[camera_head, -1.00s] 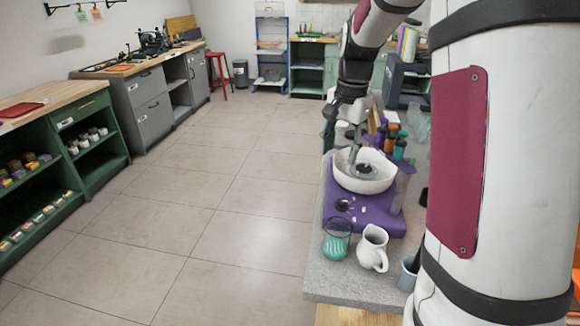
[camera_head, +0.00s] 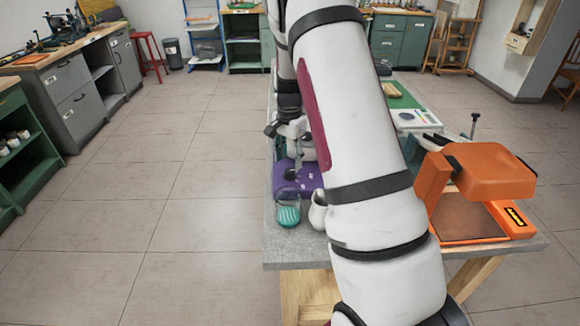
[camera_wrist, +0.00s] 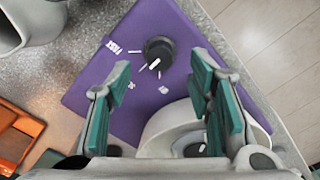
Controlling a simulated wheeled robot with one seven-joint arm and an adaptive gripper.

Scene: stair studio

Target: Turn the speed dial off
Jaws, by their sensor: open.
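The speed dial (camera_wrist: 158,50) is a round black knob with a white pointer mark on a purple base (camera_wrist: 178,22). White ticks and small labels surround it; one seems to read FAST. The pointer's exact setting is hard to tell. The dial also shows small in the head view (camera_head: 291,174). My gripper (camera_wrist: 158,72) is open and empty, its teal-padded fingers on either side of the dial's lower side in the wrist view. I see no contact with the dial. A white bowl (camera_wrist: 158,130) on the base shows partly between and behind the fingers.
An orange machine (camera_head: 488,172) stands at the right. The floor left of the table is clear.

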